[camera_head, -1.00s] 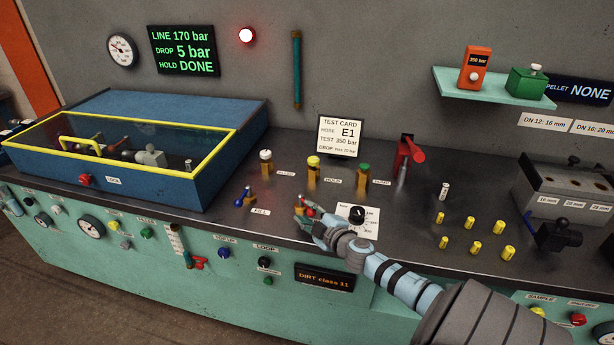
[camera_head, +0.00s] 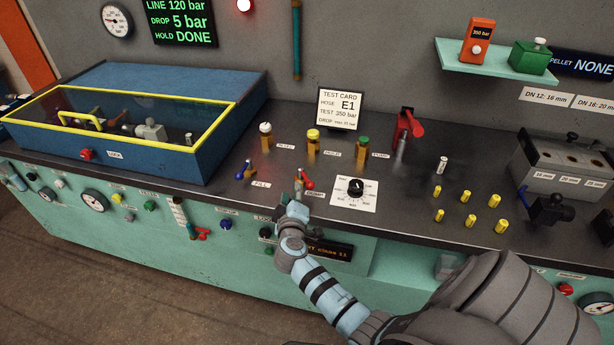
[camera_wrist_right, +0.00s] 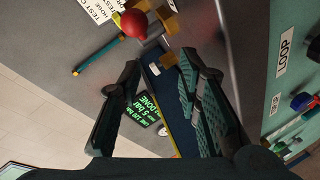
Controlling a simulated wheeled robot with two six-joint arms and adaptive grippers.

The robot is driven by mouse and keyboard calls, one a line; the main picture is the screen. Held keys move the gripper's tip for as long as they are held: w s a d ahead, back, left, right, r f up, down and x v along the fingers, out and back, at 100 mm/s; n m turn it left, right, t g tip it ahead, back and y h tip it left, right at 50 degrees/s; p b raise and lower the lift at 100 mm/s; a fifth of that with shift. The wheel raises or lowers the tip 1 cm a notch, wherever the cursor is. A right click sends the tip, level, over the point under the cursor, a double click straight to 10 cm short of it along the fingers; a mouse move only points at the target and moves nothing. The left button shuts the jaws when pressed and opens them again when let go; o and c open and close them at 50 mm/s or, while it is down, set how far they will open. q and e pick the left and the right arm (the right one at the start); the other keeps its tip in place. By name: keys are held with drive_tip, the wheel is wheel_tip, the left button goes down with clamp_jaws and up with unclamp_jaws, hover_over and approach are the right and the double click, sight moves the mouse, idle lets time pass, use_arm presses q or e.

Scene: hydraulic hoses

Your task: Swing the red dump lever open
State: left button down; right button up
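The red dump lever (camera_head: 307,181) stands on the bench top behind its label, left of the dial plate. In the right wrist view a red ball-shaped knob (camera_wrist_right: 134,23), which looks like the lever's end, lies beyond the fingertips at the top. My right gripper (camera_head: 295,208) is just in front of the lever at the bench's front edge and looks apart from it. In the right wrist view the two fingers of the gripper (camera_wrist_right: 160,66) are spread with nothing between them. My left gripper is out of view.
A blue fill lever (camera_head: 242,171) stands to the left, and a dial (camera_head: 356,187) to the right. Capped posts (camera_head: 313,143) and a larger red lever (camera_head: 410,126) stand behind. The wall display (camera_head: 181,22) reads LINE 120 bar, DROP 5 bar, HOLD DONE.

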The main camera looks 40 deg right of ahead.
drive_tip(key=v, duration=1)
drive_tip(key=s+a+f+g+y, duration=0.1)
drive_tip(key=s+f+y, duration=0.1)
drive_tip(key=f, duration=0.7)
drive_tip(key=s+a+f+g+y+b, duration=0.1)
drive_tip(key=s+a+f+g+y, duration=0.1)
drive_tip(key=s+f, duration=0.3)
drive_tip(key=s+a+f+n+g+y, duration=0.1)
drive_tip(key=s+f, duration=0.3)
drive_tip(key=f, duration=1)
drive_tip(key=shift+a+g+y, duration=0.4)
drive_tip(key=shift+a+y, duration=0.3)
